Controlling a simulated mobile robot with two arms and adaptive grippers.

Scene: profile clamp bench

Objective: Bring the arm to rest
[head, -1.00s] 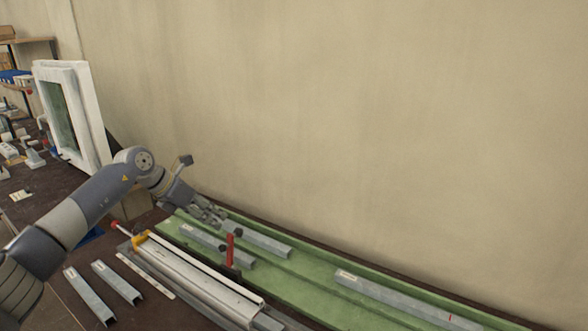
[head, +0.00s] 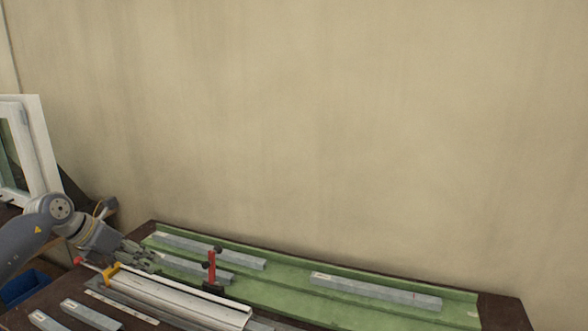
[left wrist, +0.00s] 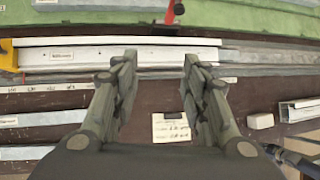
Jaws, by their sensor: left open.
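My left arm comes in from the left edge of the head view. Its left gripper (head: 142,256) is over the left end of the bench, near the clamp rail's yellow end. In the left wrist view the left gripper (left wrist: 158,65) is open, with its two fingers apart and nothing between them. Below it are the dark bench top and a paper note (left wrist: 171,127). The pale clamp rail (left wrist: 110,53) runs across beyond the fingertips. My right gripper is in neither view.
A green tray (head: 285,309) at the back of the bench holds several grey metal profiles (head: 375,291). A red clamp post (head: 212,266) stands upright beside the rail (head: 180,300). More profiles (head: 90,313) lie at the front left. A white window frame (head: 38,140) stands at the left.

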